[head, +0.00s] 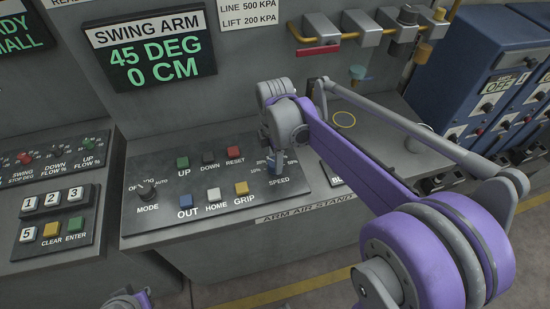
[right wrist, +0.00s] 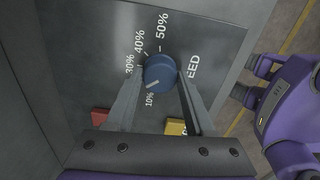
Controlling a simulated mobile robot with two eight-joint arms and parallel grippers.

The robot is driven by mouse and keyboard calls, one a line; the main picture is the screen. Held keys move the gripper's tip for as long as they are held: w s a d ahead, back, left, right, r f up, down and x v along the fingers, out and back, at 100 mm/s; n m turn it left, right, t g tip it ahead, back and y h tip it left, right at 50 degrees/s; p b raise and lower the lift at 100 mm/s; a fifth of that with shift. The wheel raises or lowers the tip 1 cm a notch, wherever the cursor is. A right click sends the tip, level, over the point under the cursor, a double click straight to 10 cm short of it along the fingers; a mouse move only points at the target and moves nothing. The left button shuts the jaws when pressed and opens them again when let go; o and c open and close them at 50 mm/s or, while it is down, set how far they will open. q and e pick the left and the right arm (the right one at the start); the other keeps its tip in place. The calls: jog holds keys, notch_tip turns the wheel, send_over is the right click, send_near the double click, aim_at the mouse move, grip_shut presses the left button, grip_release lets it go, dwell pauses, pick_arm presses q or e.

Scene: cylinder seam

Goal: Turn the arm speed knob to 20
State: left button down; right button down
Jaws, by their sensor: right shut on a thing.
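The blue speed knob (right wrist: 160,72) sits on the panel among printed percent marks in the right wrist view. The 30%, 40% and 50% labels show; the 20% label is hidden in that view. My right gripper (right wrist: 152,100) is shut on the knob, one finger on each side. In the head view the right gripper (head: 275,150) reaches down over the knob (head: 277,167), above the SPEED label, and covers part of its scale. A part of my left arm shows at the bottom edge; its jaws are unclear.
Left of the knob are UP, DOWN and RESET buttons (head: 208,158), OUT, HOME and GRIP buttons (head: 213,194) and a MODE knob (head: 147,190). The GRIP button is close to the knob. The SWING ARM display (head: 150,60) reads 45 DEG, 0 CM. Pipes and valves (head: 350,35) stand behind.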

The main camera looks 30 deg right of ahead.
dwell(0.3)
jog(key=shift+c, duration=1.3)
grip_release()
notch_tip(320, 180, up, 11)
jog(key=shift+p, duration=0.35)
jog(key=shift+f, duration=0.15)
